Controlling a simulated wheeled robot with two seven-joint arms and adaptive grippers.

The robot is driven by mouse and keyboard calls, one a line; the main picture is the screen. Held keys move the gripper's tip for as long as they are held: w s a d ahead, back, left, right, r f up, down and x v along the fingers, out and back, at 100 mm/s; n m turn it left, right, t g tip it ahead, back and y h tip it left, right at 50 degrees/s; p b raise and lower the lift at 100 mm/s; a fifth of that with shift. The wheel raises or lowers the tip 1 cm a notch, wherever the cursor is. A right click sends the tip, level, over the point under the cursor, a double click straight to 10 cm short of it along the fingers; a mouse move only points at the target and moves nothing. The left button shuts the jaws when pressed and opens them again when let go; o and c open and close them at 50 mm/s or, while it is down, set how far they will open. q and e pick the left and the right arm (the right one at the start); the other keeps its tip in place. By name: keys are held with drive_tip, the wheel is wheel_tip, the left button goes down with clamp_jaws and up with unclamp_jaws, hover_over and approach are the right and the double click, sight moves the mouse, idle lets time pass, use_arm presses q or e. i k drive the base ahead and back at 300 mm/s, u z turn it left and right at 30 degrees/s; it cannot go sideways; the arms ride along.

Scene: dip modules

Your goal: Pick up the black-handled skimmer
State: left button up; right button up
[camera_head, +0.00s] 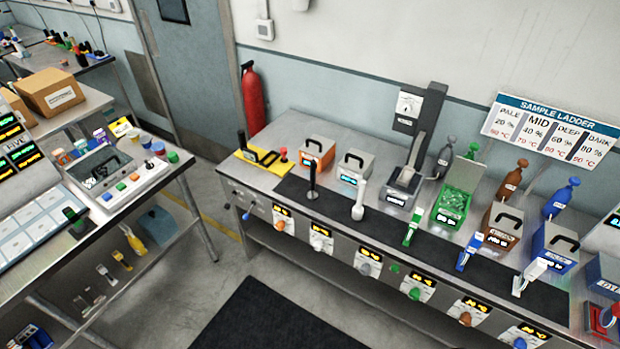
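The black-handled tool (312,181), which looks like the skimmer, stands upright on the dark strip along the front of the steel bench. It stands in front of the orange-trimmed tank (317,151), apart from the white-handled tool (359,200) to its right. Neither of my grippers is in view.
The steel bench (290,178) carries several lidded tanks and upright tools with green (412,228), blue (467,250) and white handles. A yellow plate (262,161) lies at its left end. A second table (120,205) stands left. Floor between them is clear, with a black mat (262,315).

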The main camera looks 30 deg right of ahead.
sight(311, 195)
drive_tip(key=z, duration=0.4)
drive_tip(key=i, duration=0.75)
drive_tip(key=z, duration=0.6)
